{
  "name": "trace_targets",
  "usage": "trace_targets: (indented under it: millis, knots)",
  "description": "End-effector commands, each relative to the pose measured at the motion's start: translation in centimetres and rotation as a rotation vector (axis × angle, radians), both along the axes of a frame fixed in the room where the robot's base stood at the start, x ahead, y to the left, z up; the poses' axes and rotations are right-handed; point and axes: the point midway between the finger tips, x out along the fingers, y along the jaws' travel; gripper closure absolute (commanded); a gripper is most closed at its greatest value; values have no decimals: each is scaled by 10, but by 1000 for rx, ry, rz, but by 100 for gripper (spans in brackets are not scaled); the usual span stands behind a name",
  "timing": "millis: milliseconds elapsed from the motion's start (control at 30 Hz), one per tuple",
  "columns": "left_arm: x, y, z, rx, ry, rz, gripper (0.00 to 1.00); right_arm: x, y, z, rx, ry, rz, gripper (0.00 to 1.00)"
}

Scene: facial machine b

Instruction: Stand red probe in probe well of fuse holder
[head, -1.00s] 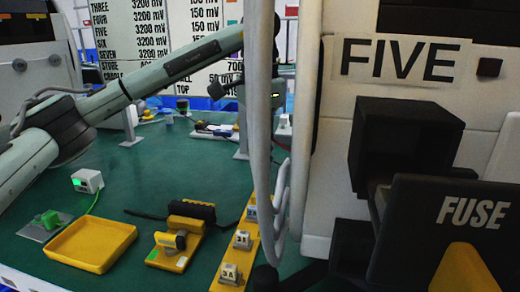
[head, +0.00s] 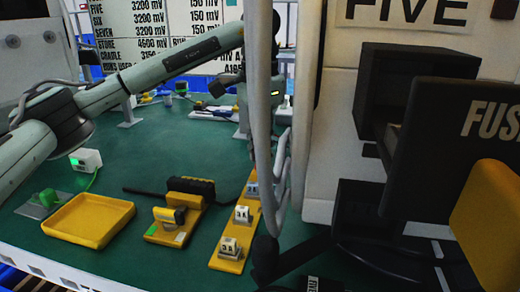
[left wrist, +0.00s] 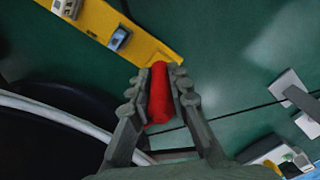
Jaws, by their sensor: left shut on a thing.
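The red probe (left wrist: 160,95) sits between the fingers of my left gripper (left wrist: 162,82) in the left wrist view, and the gripper is shut on it. Below it are the green bench top and one end of the yellow strip. In the head view the left arm reaches across from the left, and its gripper and the probe are hidden behind pale cables. A black panel lettered FUS (head: 455,150), cut off by the frame edge, stands at the right with a yellow part (head: 490,215) on it. I cannot make out a probe well. My right gripper is not in view.
An empty yellow tray (head: 62,222), a yellow stand with a black block (head: 190,185), and a yellow strip (head: 226,264) with numbered blocks lie on the green bench. A white machine marked FIVE (head: 408,12) and hanging cables (head: 258,100) fill the right.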

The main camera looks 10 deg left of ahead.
Motion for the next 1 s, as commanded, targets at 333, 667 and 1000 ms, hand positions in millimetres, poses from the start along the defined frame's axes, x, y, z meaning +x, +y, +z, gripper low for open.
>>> trace_targets:
  millis: [333, 667, 1000]
  knots:
    - [0, 0, -3, 0, 0, 0, 100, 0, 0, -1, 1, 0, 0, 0]
    - [0, 0, -6, 0, 0, 0, 100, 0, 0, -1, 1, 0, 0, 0]
    - [0, 0, -6, 0, 0, 0, 58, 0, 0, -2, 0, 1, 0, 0]
